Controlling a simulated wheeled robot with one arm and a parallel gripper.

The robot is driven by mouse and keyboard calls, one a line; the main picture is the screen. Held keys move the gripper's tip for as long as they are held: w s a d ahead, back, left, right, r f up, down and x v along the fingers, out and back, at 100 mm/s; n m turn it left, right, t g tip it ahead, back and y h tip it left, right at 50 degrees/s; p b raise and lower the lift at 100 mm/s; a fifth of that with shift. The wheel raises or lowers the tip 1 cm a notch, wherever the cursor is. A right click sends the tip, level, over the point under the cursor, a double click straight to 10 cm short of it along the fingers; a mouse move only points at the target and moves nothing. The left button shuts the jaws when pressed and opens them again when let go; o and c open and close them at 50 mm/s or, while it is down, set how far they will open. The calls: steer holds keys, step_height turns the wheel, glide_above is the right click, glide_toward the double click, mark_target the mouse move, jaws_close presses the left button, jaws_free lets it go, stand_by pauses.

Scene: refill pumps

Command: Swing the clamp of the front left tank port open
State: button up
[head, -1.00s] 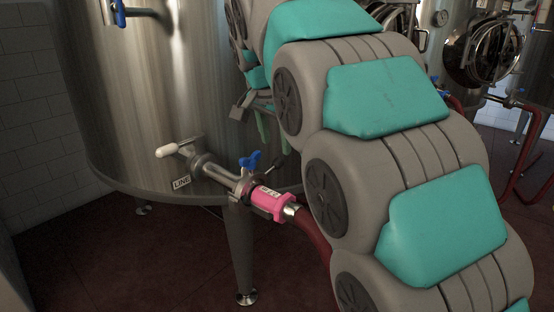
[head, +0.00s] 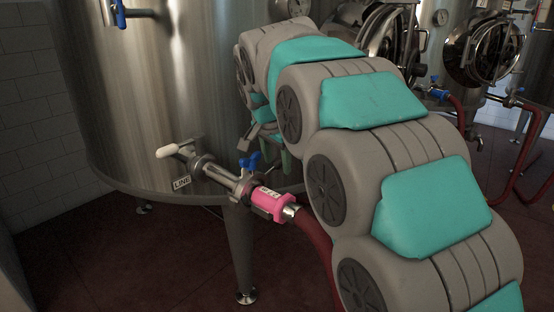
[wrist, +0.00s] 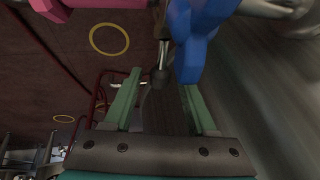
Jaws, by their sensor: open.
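The tank port (head: 215,172) juts from the lower front of the large steel tank. A clamp with a blue wing nut (head: 250,161) sits at its end, where a pink-sleeved hose fitting (head: 268,202) joins it. The blue wing nut (wrist: 195,35) looms large at the top of the wrist view. A slim metal rod with a dark end (wrist: 160,74) shows between my green fingers. My gripper (wrist: 160,82) is open, with no contact visible. In the head view its fingers (head: 288,158) are just right of the wing nut, partly hidden by my arm.
A white-handled valve (head: 174,150) and a LINE tag (head: 182,183) are on the port's tank side. A red hose (head: 318,238) runs down from the pink fitting, behind my arm. A tank leg (head: 242,255) stands below. More tanks with round hatches (head: 483,48) stand at right.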

steer(key=shift+c, duration=0.4)
jaws_close()
stand_by(0.9)
